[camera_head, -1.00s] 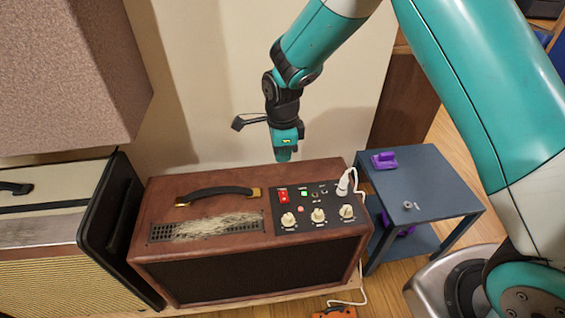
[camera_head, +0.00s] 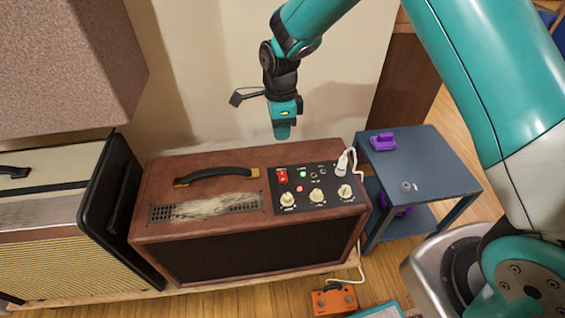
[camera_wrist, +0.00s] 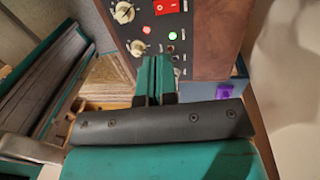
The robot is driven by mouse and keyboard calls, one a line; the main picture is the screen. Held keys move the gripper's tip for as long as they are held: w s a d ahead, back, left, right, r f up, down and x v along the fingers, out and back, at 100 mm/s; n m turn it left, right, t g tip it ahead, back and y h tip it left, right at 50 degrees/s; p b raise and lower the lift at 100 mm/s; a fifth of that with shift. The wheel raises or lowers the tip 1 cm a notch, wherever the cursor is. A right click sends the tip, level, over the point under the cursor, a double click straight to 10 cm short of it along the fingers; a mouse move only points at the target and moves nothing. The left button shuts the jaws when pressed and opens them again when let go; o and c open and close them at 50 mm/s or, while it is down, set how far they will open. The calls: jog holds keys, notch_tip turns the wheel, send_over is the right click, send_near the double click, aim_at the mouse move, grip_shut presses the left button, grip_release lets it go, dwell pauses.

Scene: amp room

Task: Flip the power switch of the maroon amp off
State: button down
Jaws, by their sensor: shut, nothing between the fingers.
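The maroon amp (camera_head: 170,207) stands on a low wooden board, with a black control panel (camera_head: 318,205) on its top right. The red power switch (camera_head: 282,175) sits at the panel's back left. It also shows in the wrist view (camera_wrist: 166,6) near the top edge. A green light (camera_head: 303,174) and a red light (camera_head: 299,188) glow beside it. My gripper (camera_head: 282,136) is shut and empty, pointing down above the amp's back edge, apart from the switch. In the wrist view its fingers (camera_wrist: 155,75) are together, just below the panel's jacks.
A white plug (camera_head: 342,165) with a cable stands in the panel's right side. Cream knobs (camera_head: 317,196) line its front. A blue-grey side table (camera_head: 430,165) with a purple object (camera_head: 383,141) is at right. Another amp (camera_head: 60,240) stands at left; an orange pedal (camera_head: 334,300) lies in front.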

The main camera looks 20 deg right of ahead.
aim_at(283, 179)
jog(key=f, duration=0.4)
jog(key=s+f+b, duration=0.1)
jog(key=f, duration=0.4)
jog(key=f+b, duration=0.1)
jog(key=f, duration=0.3)
jog(key=shift+s+a+f, duration=0.1)
jog(key=shift+s+f, duration=0.2)
jog(key=shift+f, duration=0.1)
